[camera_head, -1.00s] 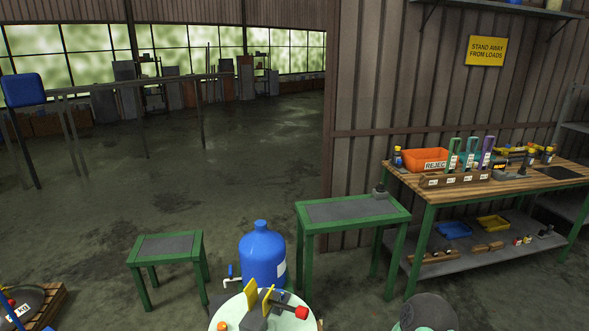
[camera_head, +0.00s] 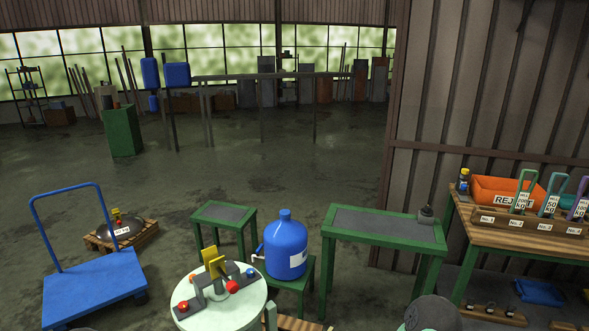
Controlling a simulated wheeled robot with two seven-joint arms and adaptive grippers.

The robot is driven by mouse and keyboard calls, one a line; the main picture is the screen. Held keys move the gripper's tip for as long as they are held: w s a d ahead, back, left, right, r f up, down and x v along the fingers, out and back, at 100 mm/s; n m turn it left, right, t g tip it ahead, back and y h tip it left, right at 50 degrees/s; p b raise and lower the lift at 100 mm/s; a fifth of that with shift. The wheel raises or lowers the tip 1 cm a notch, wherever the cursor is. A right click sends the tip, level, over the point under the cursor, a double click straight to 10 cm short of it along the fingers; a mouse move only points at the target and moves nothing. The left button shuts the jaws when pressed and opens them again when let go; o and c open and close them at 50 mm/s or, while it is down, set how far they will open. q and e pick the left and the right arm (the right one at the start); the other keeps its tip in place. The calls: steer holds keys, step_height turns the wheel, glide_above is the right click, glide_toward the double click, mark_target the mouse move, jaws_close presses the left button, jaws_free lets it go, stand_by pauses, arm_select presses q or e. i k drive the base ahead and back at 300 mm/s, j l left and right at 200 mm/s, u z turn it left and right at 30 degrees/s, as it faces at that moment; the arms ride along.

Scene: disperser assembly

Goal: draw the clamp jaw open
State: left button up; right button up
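The clamp (camera_head: 215,292) stands on a pale round table (camera_head: 245,308) at the bottom centre. It has a dark grey body, upright yellow jaw plates (camera_head: 213,262) and a red knob (camera_head: 232,287) on its near right side. The yellow plates look close together; the exact gap is too small to tell. A red knob or button (camera_head: 183,306) shows at the clamp's near left end and a small blue one (camera_head: 250,272) at its far right end. Neither of my grippers is in view.
A blue water bottle (camera_head: 286,248) stands on a low green stand just behind the round table. A green table (camera_head: 385,226) is to the right, and a workbench (camera_head: 520,235) with an orange reject bin (camera_head: 507,191) further right. A blue cart (camera_head: 95,285) stands left. Floor behind is open.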

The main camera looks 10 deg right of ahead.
mark_target(463, 190)
steer(key=l+u, duration=1.45)
steer(key=l+z, duration=0.15)
steer(key=i+l+z, duration=0.15)
steer(key=l, duration=0.15)
steer(key=z, duration=0.5)
steer(key=i+z, duration=0.1)
steer(key=z, duration=0.4)
steer(key=i+z, duration=0.1)
steer(key=z, duration=0.9)
steer(key=i+z, duration=0.15)
steer(key=z, duration=0.35)
steer(key=i+u, duration=0.2)
steer(key=i+l+u, duration=0.25)
steer(key=i, duration=0.15)
